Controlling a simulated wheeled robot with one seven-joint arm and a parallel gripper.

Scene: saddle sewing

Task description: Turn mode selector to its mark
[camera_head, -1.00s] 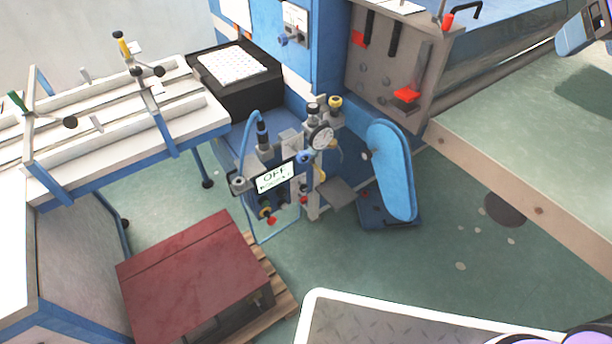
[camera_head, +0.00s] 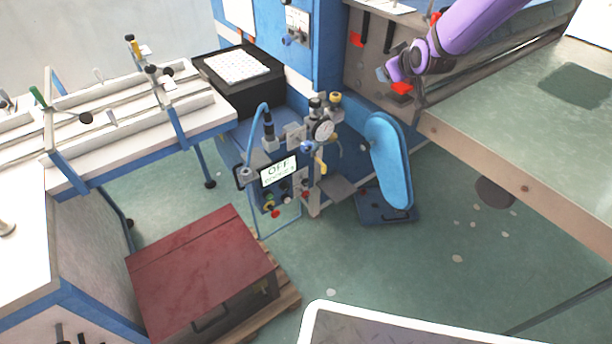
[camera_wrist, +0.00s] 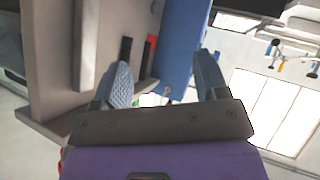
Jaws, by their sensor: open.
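I cannot tell for sure which control is the mode selector. A panel (camera_head: 278,170) in the head view carries a sign reading OFF, with several small knobs, one yellow and one red, below it. A second control box (camera_head: 297,20) with a blue knob (camera_head: 288,40) is on the blue column behind. My gripper (camera_head: 383,74) is at the upper right, in front of the grey machine side and apart from both controls. In the wrist view my gripper (camera_wrist: 163,80) is open, its two grey-blue fingers spread with nothing held. The blue column (camera_wrist: 182,50) shows beyond them.
A grey machine body (camera_head: 358,85) with red and black handles is close to my gripper. A blue padded lever (camera_head: 390,165) stands on the floor right of the panel. A red-topped box (camera_head: 200,265) sits on a pallet. The green floor on the right is mostly clear.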

